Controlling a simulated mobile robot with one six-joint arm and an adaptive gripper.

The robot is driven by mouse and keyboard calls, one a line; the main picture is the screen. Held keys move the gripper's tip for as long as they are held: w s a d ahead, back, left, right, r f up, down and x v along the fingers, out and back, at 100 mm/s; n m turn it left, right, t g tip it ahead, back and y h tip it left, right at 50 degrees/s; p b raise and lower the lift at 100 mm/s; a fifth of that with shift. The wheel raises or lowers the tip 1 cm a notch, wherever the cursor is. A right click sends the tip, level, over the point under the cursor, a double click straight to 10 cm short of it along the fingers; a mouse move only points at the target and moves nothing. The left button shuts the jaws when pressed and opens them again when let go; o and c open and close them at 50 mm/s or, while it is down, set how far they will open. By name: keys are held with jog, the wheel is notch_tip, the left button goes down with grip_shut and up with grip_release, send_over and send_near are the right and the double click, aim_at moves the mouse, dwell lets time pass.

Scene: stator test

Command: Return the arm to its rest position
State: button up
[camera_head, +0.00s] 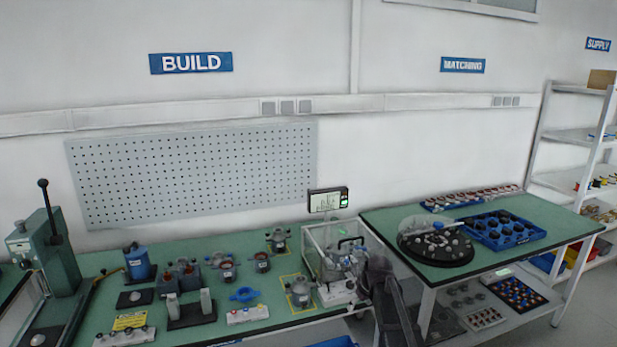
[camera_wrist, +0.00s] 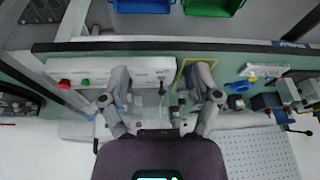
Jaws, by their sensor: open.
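My gripper (camera_wrist: 160,106) is open in the wrist view, its two grey fingers spread apart with nothing held between them. It is over the green bench, at the clear-walled test station. In the head view my dark arm (camera_head: 393,300) rises at the right end of the build bench, and its end overlaps the clear test enclosure (camera_head: 318,238). Exact contact there cannot be told. A white control box (camera_wrist: 112,72) with red and green buttons lies by the left finger in the wrist view.
The build bench (camera_head: 225,318) carries a green press (camera_head: 50,250), several stator parts and fixtures. A display (camera_head: 328,200) stands above the enclosure. The matching table (camera_head: 385,222) at right holds a round black tray (camera_head: 425,255) and a blue crate (camera_head: 545,238). Blue (camera_wrist: 142,5) and green bins (camera_wrist: 212,6) sit by the bench edge.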

jog(key=s+f+m+g+h+b, duration=0.1)
jog(key=s+f+m+b, duration=0.1)
jog(key=s, duration=0.9)
jog(key=s+f+m+g+b, duration=0.2)
jog(key=s+f+m, duration=0.1)
jog(key=s, duration=0.9)
jog(key=shift+s+d+f+h, duration=0.25)
jog(key=shift+s+d+h, duration=0.05)
jog(key=shift+d+h, duration=0.15)
